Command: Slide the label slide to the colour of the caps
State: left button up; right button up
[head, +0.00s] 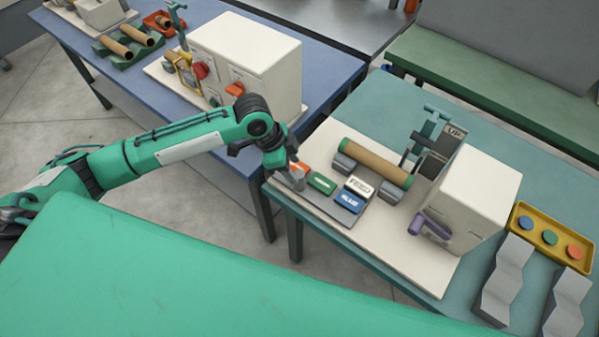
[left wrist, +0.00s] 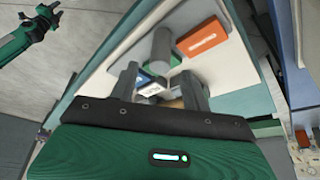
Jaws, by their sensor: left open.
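On the teal table, a grey rail (head: 335,212) carries orange (head: 301,168), green (head: 322,183) and blue (head: 349,201) plates; the blue one reads BLUE. A grey upright post (head: 297,182) stands at the orange end, perhaps the label slide's knob; it also shows in the left wrist view (left wrist: 163,48), beside the orange plate (left wrist: 201,39). My left gripper (head: 287,168) is open above this end, its fingers apart (left wrist: 162,86) in the left wrist view. I cannot tell whether they touch the post. A yellow tray (head: 518,237) holds blue, green and orange discs.
A cream block marked FEED (head: 361,186) is beside the blue plate. A brown tube (head: 375,163) lies on grey rollers near a white machine box (head: 475,195) with a purple lever (head: 432,225). A blue table (head: 330,62) with another machine stands behind.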

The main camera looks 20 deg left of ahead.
aim_at(298, 174)
pick_arm(q)
jog(key=shift+p+x, duration=0.35)
jog(key=shift+x, duration=2.3)
grip_shut()
